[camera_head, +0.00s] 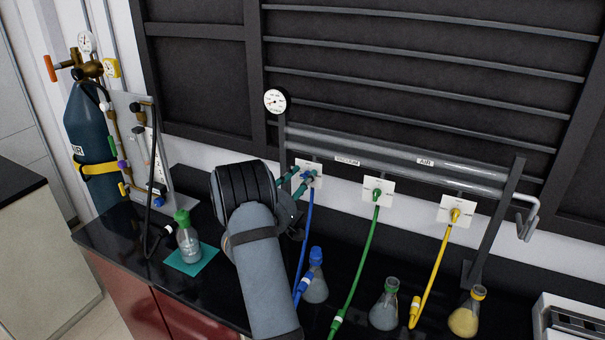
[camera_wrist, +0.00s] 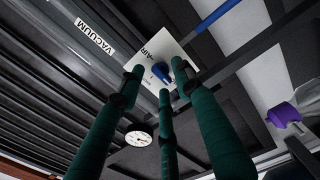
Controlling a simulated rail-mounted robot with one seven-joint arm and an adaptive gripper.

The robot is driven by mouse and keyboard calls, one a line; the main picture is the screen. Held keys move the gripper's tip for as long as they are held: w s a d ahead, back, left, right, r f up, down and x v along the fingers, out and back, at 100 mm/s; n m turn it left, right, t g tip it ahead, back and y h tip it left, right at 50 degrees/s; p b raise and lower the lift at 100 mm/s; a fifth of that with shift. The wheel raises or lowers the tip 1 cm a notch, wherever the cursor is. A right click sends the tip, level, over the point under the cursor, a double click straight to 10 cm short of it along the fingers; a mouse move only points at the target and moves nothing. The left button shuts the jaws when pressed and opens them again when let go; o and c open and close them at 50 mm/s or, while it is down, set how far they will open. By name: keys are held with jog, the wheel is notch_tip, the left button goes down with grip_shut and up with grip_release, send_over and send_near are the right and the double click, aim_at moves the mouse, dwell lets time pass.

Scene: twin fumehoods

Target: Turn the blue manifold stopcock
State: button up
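The blue manifold stopcock (camera_wrist: 161,71) sits on a white square plate (camera_wrist: 150,62) marked AIR in the wrist view. In the head view its plate (camera_head: 301,187) is at the left end of the manifold, with the stopcock partly hidden by my fingers. My gripper (camera_wrist: 160,83) has three green-wrapped fingers, spread apart around the near side of the stopcock. The right fingertip overlaps its edge in the picture; I cannot tell whether it touches. The gripper also shows in the head view (camera_head: 298,180), close to the plate. No grip on the stopcock is visible.
Green (camera_head: 377,190) and yellow (camera_head: 455,215) stopcocks with hoses lie to the right. A gas cylinder (camera_head: 88,135) and a green-capped bottle (camera_head: 188,243) stand left.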

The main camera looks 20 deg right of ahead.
jog(key=shift+w+d, duration=0.15)
jog(key=shift+d, duration=0.15)
jog(key=shift+c, duration=0.4)
jog(key=c, duration=0.7)
grip_shut()
